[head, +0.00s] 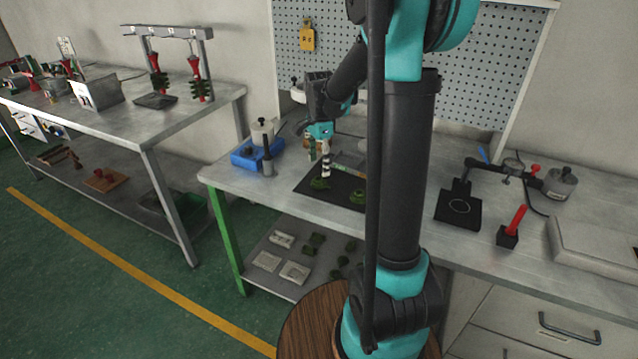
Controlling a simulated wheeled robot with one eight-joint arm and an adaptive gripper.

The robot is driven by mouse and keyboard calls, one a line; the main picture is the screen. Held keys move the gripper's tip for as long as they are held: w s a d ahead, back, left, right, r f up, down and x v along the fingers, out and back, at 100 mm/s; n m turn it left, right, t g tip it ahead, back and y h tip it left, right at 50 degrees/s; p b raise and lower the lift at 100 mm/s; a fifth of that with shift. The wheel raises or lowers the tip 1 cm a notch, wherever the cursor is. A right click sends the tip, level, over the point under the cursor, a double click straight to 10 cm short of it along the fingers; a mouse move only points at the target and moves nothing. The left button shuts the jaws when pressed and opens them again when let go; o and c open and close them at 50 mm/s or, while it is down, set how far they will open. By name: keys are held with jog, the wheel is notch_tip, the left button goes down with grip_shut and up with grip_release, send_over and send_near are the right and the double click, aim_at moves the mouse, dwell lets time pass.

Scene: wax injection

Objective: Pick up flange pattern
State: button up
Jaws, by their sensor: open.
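Two small green wax pieces lie on a dark mat (335,197) on the bench. One green piece (319,184) is at the left of the mat, and the other green piece (358,197) is to its right, partly behind my arm. One may be the flange pattern; they are too small to tell which. My gripper (325,170) is open and points down just above the left green piece. I cannot tell whether its fingers touch that piece.
A blue bin (256,154) and a grey cup stand left of the mat. A black-based clamp stand (458,207) and a red-handled tool (515,224) are to the right. The lower shelf holds several green pieces and pale blocks. My arm hides the bench's middle.

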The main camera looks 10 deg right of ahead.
aim_at(319, 178)
jog(key=shift+s+f, duration=0.15)
jog(key=shift+f, duration=1.25)
jog(key=shift+s+f, duration=0.15)
jog(key=shift+f, duration=1.25)
jog(key=shift+c, duration=0.5)
jog(key=c, duration=1)
